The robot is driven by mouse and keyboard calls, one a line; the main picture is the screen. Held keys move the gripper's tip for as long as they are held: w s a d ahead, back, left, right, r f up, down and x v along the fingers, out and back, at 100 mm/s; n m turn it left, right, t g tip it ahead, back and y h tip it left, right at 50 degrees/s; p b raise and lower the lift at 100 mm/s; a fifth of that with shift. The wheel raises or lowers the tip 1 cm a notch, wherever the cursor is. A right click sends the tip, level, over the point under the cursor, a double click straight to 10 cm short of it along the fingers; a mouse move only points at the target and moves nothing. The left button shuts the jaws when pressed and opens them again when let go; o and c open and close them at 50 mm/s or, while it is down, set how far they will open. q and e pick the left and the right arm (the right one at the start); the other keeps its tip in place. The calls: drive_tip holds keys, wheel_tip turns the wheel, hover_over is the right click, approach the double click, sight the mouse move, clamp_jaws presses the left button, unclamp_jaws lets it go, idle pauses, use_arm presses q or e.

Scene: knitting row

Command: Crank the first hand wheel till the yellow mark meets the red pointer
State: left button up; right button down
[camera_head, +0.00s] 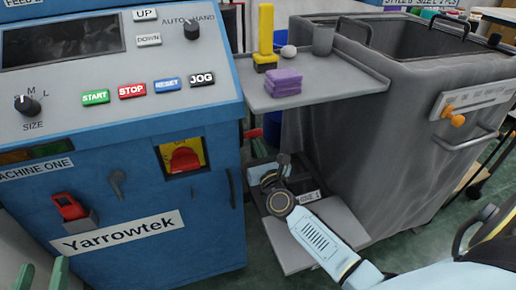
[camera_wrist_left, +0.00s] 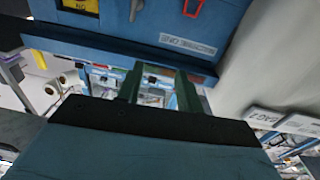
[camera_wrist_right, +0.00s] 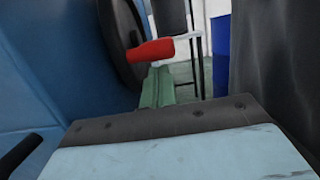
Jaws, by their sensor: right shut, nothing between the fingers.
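A dark hand wheel (camera_wrist_right: 122,40) stands at the side of the blue machine in the right wrist view, with a red handle (camera_wrist_right: 150,51) sticking out from it. The red handle (camera_head: 252,133) also shows small in the head view beside the machine. My right gripper (camera_wrist_right: 158,76) is shut and empty, its green fingertips just below the red handle in the picture; I cannot tell whether they touch it. I see no yellow mark or red pointer on the wheel.
The blue machine (camera_head: 140,110) fills the left. My right arm reaches into the narrow gap between, over a low grey tray (camera_head: 335,218).

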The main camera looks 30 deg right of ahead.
use_arm(q)
drive_tip(key=s+a+f+g+y+p, duration=0.2)
drive_tip(key=a+f+g+p, duration=0.15)
drive_tip(key=f+g, duration=0.55)
drive_tip(key=s+a+f+g+y+p, duration=0.3)
drive_tip(key=s+a+f+g, duration=0.1)
drive_tip(key=s+f, duration=0.6)
drive_tip(key=shift+s+a+f+n+g+p, duration=0.3)
drive_tip(key=shift+a+f+n+g, duration=0.1)
drive_tip(key=shift+g, duration=0.4)
use_arm(e)
wheel_tip(320, 180, up, 2)
drive_tip(key=shift+s+r+g, duration=0.15)
drive_tip(key=shift+g, duration=0.45)
use_arm(q)
drive_tip(key=shift+r, duration=0.15)
use_arm(e)
drive_tip(key=shift+a+f, duration=0.1)
drive_tip(key=shift+f, duration=0.1)
